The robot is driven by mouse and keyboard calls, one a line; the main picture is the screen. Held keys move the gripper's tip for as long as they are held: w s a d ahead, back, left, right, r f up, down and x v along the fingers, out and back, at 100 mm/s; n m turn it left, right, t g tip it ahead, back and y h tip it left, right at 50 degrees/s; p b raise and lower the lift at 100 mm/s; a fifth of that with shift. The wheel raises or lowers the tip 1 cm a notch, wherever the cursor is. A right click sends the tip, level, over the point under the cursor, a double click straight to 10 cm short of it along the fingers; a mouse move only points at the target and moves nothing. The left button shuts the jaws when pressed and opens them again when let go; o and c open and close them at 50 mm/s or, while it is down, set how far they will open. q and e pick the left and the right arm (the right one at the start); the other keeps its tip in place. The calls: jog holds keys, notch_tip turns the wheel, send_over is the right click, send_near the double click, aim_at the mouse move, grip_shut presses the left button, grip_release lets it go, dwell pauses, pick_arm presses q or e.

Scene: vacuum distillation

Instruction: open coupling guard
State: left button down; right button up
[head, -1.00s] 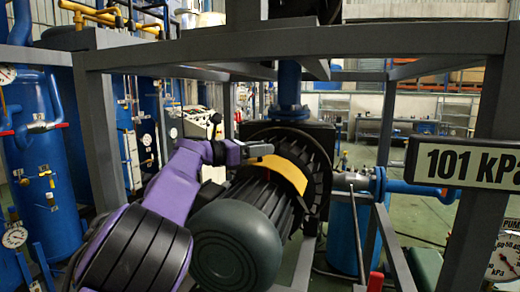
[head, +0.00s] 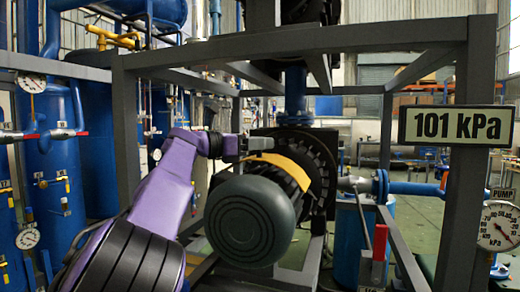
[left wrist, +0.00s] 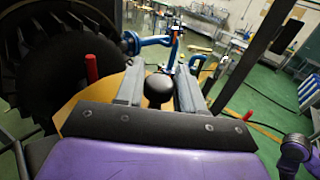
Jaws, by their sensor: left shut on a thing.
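The coupling guard (head: 287,168) is a yellow curved cover over the shaft area between the dark motor (head: 252,218) and the black ribbed housing (head: 322,165). My left gripper (head: 262,143) reaches in from the left, at the top of the guard. In the left wrist view, its two grey fingers (left wrist: 160,88) are on either side of a round black knob (left wrist: 158,90) and are shut on it. The yellow guard (left wrist: 96,97) shows below and left of the fingers there. How the knob joins the guard is hidden. My right gripper is in neither view.
A grey frame post (head: 465,150) with a "101 kPa" sign (head: 457,126) stands at right, above a pump gauge (head: 499,226). A red handle (head: 380,243) stands right of the motor. A frame beam (head: 300,43) crosses above. In the wrist view a red post (left wrist: 91,67) is near the fingers.

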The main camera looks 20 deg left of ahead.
pick_arm(q)
jog(key=shift+f, duration=0.1)
jog(key=c, duration=0.8)
grip_release()
jog(key=shift+w, duration=0.1)
jog(key=b+v, duration=0.5)
jog(key=v, duration=0.4)
jog(key=shift+s+a+f, duration=0.15)
jog(key=shift+s+a, duration=0.1)
jog(key=shift+s, duration=0.05)
jog(key=shift+s+a, duration=0.25)
jog(key=shift+s, duration=0.05)
